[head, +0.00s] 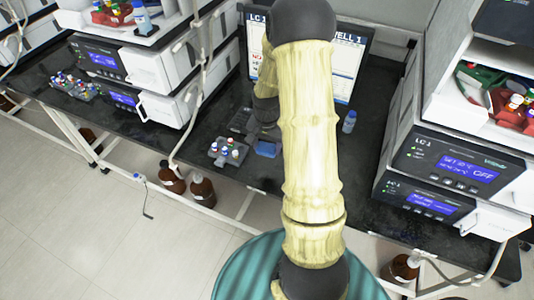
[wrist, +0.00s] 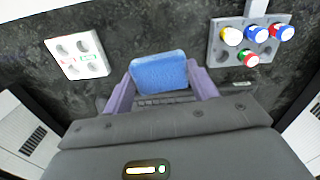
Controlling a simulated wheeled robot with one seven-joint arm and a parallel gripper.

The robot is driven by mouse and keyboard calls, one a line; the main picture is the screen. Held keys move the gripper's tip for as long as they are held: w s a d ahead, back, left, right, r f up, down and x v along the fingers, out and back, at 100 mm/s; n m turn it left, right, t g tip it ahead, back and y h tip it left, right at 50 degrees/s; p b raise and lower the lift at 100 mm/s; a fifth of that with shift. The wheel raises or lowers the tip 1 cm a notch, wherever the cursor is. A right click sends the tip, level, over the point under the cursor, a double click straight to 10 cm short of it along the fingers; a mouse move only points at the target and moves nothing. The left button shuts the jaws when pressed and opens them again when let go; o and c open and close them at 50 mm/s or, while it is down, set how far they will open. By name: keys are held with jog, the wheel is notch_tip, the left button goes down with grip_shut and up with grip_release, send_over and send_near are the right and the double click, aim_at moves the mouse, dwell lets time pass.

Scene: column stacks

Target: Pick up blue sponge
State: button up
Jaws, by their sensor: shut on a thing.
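The blue sponge (wrist: 158,73) sits between the two purple fingers of my gripper (wrist: 160,85) in the wrist view. The gripper is shut on it, with one finger at each side. In the head view the sponge (head: 267,149) shows as a small blue block low beside my gripper (head: 264,138), at the dark bench top. My arm hides part of the gripper there. I cannot tell whether the sponge touches the bench.
A grey vial rack (head: 229,152) with coloured caps stands just left of the sponge. A white holder (wrist: 78,55) shows in the wrist view. A monitor (head: 350,62) stands behind, a blue bottle (head: 349,121) to the right. Instrument stacks (head: 455,165) flank the bench.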

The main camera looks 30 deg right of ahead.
jog(key=shift+r, duration=0.25)
jog(key=o, duration=0.4)
jog(key=c, duration=0.3)
jog(key=a+f+n+p, duration=0.1)
jog(key=a+n, duration=0.2)
jog(key=a, duration=0.1)
jog(key=w+a+f+n+p, duration=0.1)
jog(key=a+n, duration=0.2)
jog(key=a, duration=0.2)
jog(key=w+a+f+n+p, duration=0.1)
jog(key=a+f+n, duration=0.1)
jog(key=a+n, duration=0.1)
jog(key=shift+w+a, duration=0.2)
jog(key=shift+a, duration=0.55)
jog(key=shift+c, duration=0.2)
jog(key=shift+a, duration=0.1)
